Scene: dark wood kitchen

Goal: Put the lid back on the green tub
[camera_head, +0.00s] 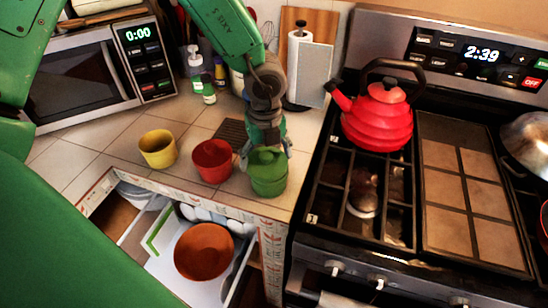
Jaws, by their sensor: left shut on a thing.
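The green tub (269,183) stands on the tiled counter near its front edge, at the left of the stove. My left gripper (264,150) reaches down from above onto the tub's top and is shut on the green lid (268,157). The lid sits at or just above the tub's rim; I cannot tell whether it is fully seated. The fingers hide part of the lid. My right gripper is not in view.
A red tub (212,162) and a yellow tub (158,149) stand left of the green tub. A red kettle (377,122) is on the stove (430,262). An open drawer below holds a brown bowl (204,252). Bottles and a paper towel holder (299,66) stand behind.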

